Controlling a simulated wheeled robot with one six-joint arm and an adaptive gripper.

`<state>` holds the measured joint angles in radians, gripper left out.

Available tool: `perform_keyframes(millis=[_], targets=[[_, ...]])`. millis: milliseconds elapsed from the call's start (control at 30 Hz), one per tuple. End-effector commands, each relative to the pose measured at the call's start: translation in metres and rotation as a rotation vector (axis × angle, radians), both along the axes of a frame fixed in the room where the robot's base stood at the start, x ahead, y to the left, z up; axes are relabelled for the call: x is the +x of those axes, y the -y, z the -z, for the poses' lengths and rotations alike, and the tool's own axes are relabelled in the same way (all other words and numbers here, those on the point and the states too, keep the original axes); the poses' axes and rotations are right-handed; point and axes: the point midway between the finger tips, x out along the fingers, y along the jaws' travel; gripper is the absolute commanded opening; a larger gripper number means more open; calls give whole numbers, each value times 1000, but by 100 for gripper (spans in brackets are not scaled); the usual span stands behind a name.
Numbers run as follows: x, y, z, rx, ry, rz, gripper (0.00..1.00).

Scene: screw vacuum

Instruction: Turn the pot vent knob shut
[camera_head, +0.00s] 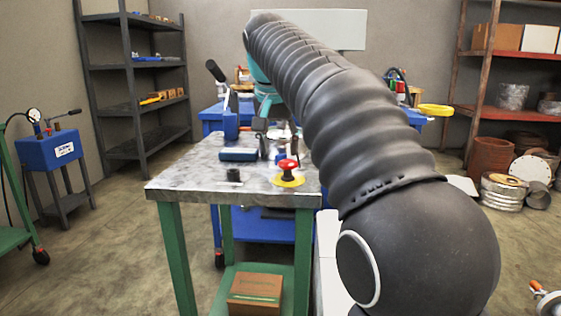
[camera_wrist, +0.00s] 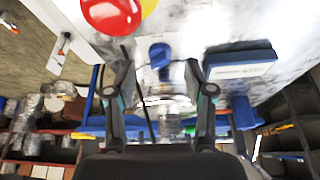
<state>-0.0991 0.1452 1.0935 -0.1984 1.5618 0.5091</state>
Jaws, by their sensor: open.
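A small blue knob-like part (camera_wrist: 160,55) shows in the wrist view just beyond the gap between my fingertips. I take it for the vent knob, but blur hides its shape and its turn. My gripper (camera_wrist: 158,76) is open, with one finger on each side of that gap and nothing held between them. In the head view, my gripper (camera_head: 271,130) is small and partly hidden, low over the grey worktable (camera_head: 195,170). I cannot tell whether it touches anything. No pot can be made out clearly.
A red mushroom button (camera_head: 288,165) on a yellow disc stands near the table's front right, close to my gripper; it also shows in the wrist view (camera_wrist: 112,12). A blue box (camera_head: 238,155) lies to the left. The table's left front is mostly clear.

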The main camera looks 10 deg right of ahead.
Motion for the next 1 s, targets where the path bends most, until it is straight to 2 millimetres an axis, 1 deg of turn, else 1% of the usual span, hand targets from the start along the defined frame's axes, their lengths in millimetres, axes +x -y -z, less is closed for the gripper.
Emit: perform_keyframes(millis=[33, 200, 367, 600, 667, 700, 767, 800, 833, 1000], targets=[[2, 2, 10, 0, -2, 0, 53], [8, 4, 24, 0, -1, 0, 53], [10, 5, 28, 0, 0, -1, 53], [10, 5, 28, 0, 0, -1, 53], [10, 5, 28, 0, 0, -1, 38], [10, 5, 28, 0, 0, -1, 28], [10, 5, 28, 0, 0, -1, 13], [10, 5, 28, 0, 0, -1, 3], [10, 5, 28, 0, 0, -1, 0], [10, 5, 27, -1, 0, -4, 0]])
